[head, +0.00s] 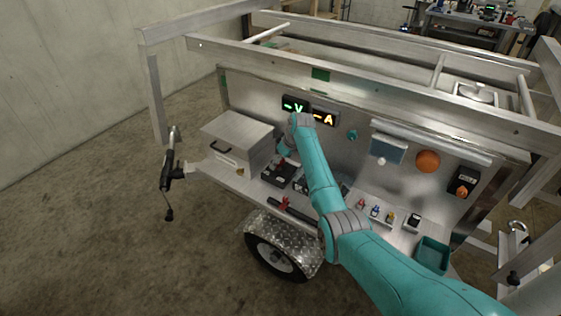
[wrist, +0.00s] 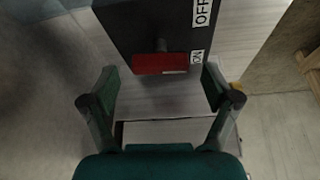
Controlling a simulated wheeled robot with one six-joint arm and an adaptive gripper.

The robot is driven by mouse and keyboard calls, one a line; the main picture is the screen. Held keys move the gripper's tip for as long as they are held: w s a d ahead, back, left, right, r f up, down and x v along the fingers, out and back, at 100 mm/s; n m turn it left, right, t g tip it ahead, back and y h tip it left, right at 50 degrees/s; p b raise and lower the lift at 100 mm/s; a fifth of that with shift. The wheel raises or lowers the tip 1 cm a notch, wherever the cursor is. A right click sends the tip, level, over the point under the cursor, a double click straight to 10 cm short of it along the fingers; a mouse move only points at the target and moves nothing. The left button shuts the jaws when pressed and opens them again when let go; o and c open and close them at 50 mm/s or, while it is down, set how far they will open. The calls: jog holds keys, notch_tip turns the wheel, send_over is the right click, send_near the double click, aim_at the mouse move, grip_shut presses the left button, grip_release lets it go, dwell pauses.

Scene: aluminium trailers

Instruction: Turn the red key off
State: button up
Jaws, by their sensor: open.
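The red key (wrist: 160,63) is a flat red bar on a short stem on a dark box (wrist: 135,25) in the wrist view. Its bar lies across the picture, with its right end next to the ON label (wrist: 196,57). The OFF label (wrist: 202,12) is further up on the same face. My gripper (wrist: 161,72) is open, with one finger on each side of the key and visible gaps between. Nothing is held. In the head view my arm reaches down over the trailer's bench, and I cannot clearly make out the key there.
A metal box (head: 238,146) with a black handle stands left of my arm. Lit V and A displays (head: 309,111) are on the panel behind. An orange ball-like thing (head: 428,161) and a teal bin (head: 432,256) are at right. Trailer rails run overhead.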

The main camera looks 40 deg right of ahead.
jog(key=shift+w+f, duration=0.1)
jog(key=shift+f, duration=0.25)
jog(key=c, duration=1.1)
jog(key=shift+c, duration=0.2)
jog(key=shift+n, duration=0.3)
jog(key=shift+n+g+y, duration=0.25)
jog(key=shift+n+y, duration=0.25)
jog(key=shift+n, duration=0.8)
jog(key=shift+n+g+y, duration=0.25)
jog(key=shift+n+y, duration=0.25)
jog(key=shift+n, duration=0.8)
